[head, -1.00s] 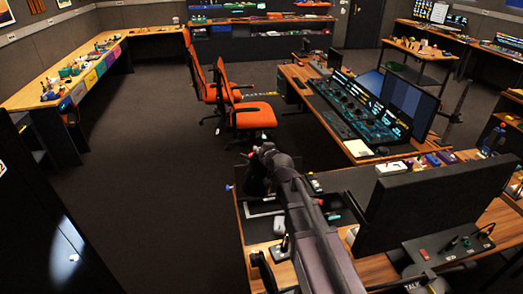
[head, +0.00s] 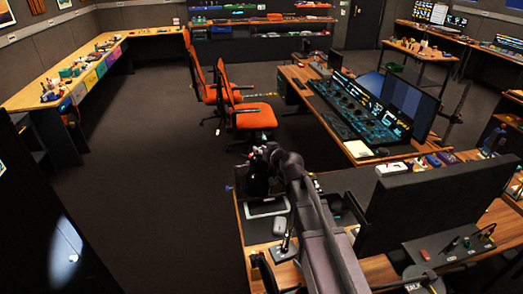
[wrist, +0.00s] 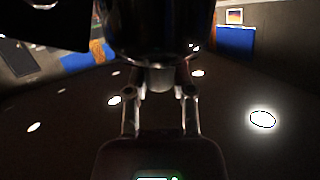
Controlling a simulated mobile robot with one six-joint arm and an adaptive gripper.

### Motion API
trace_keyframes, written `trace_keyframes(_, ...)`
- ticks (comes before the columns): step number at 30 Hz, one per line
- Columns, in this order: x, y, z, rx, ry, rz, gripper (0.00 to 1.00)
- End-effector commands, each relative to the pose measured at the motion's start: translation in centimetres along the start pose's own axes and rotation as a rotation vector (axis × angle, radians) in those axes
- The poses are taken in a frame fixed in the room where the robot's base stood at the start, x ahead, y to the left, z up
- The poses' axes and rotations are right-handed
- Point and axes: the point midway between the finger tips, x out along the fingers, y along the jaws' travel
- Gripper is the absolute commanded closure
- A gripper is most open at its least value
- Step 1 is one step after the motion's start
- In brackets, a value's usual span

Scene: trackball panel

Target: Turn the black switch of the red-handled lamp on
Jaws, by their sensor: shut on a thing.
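In the wrist view my gripper (wrist: 160,92) is shut on a dark, rounded, glossy thing (wrist: 155,35) with a short grey stub beneath it. This thing fills the upper middle and hides the fingertips. In the head view my gripper (head: 258,172) is over the left end of the near desk, with a black shape at its end. I cannot tell whether the held thing is the lamp. No red handle and no black switch can be made out.
The near desk (head: 372,275) carries a white-edged dark pad (head: 266,208), a grey mouse (head: 280,225), a small lever box (head: 287,247) and a large black screen (head: 435,205). Orange chairs (head: 250,116) stand behind. The floor (head: 150,200) to the left is clear.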

Motion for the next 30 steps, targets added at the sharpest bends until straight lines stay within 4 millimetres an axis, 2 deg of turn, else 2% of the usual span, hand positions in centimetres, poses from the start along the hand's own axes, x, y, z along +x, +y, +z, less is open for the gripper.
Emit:
trace_keyframes(11, -0.04, 0.03, 0.09, -0.003, -0.002, -0.002, 1.00)
trace_keyframes(12, -0.04, 0.03, 0.09, -0.003, -0.003, -0.002, 0.59)
trace_keyframes(15, -0.04, 0.03, 0.08, -0.002, -0.002, -0.002, 0.32)
trace_keyframes(30, -0.14, -0.02, -0.38, -0.001, 0.000, -0.001, 0.32)
